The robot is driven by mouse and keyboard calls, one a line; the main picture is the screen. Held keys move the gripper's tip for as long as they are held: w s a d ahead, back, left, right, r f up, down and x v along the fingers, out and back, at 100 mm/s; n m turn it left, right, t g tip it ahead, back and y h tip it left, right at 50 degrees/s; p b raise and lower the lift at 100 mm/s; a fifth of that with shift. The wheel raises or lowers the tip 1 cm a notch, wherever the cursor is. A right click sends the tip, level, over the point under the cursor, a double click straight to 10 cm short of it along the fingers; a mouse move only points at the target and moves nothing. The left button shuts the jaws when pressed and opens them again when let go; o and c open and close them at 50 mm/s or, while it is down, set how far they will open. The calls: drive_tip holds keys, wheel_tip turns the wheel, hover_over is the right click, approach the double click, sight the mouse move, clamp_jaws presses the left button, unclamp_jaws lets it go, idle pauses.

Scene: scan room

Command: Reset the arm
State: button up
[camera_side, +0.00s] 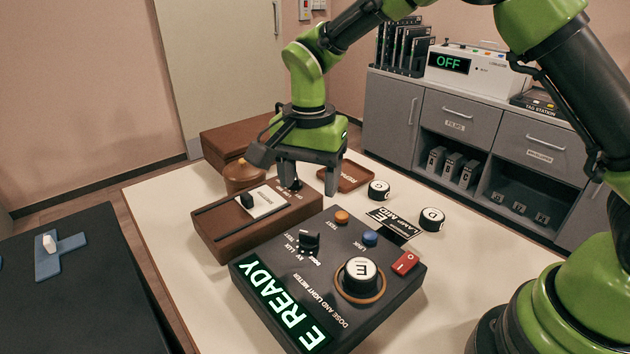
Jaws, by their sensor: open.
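My gripper (308,175) is open and empty. It points down over the far side of the table, above the back end of a brown slider box (222,240) and beyond the dose and light meter (330,275). Its two fingers are spread, with a small dark knob of the brown box showing between them. The meter's display reads "E READY". A white round piece marked E (361,273) sits in an orange ring on the meter. I cannot tell whether the fingers touch anything.
Two round pieces (379,190) (432,219), a dark card (394,226) and a brown tray (343,177) lie on the cream table (480,262). A brown jar (240,176) stands behind the slider box. A cabinet (395,115) carries a device reading "OFF" (452,63). A dark bench (75,300) is at left.

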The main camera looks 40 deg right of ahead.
drive_tip(key=s+d+r+n+t+y, duration=0.1)
drive_tip(key=s+d+r+n+t, duration=0.25)
drive_tip(key=s+r, duration=0.75)
drive_tip(key=s+d+r+n+t, duration=0.1)
drive_tip(key=s+r+n+t, duration=0.1)
drive_tip(key=s, duration=0.3)
drive_tip(key=s+d+r+n+t+y, duration=0.1)
drive_tip(key=s+d+r+n, duration=0.1)
drive_tip(key=s, duration=0.3)
drive_tip(key=shift+s+n+t, duration=0.15)
drive_tip(key=shift+n+t, duration=0.2)
